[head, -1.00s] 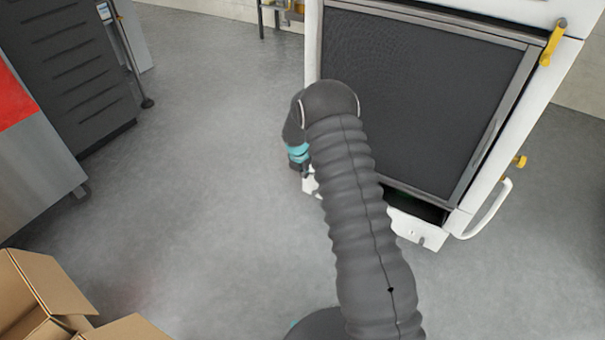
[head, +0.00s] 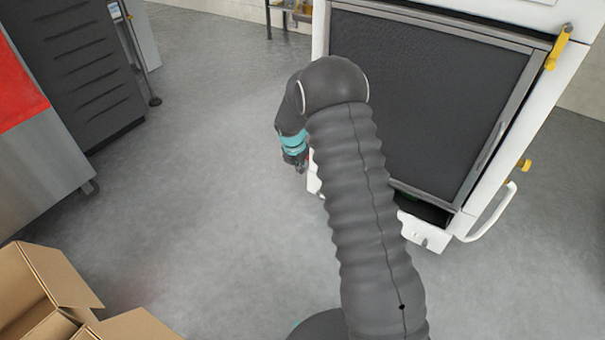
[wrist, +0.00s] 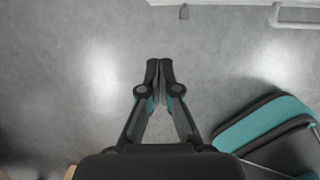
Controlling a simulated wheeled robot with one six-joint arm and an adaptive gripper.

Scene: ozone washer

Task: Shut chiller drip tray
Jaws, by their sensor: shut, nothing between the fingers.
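The chiller is a white cabinet with a dark mesh front panel (head: 425,95) at the upper right of the head view. Its drip tray (head: 428,236) is at the bottom, with a white front standing out from the cabinet and a dark gap behind it. My arm covers the tray's middle; a white piece shows left of the arm. My gripper (head: 301,167) is beside that left end, small and partly hidden in the head view. In the wrist view my gripper (wrist: 159,66) has its fingertips together, empty, over bare floor. I cannot tell whether it touches the tray.
A white looped handle (head: 490,215) and yellow latches (head: 558,47) are on the chiller's right side. Open cardboard boxes (head: 60,280) lie at the lower left. A dark slatted cabinet (head: 75,75) stands at the upper left. The grey floor (head: 205,170) between is clear.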

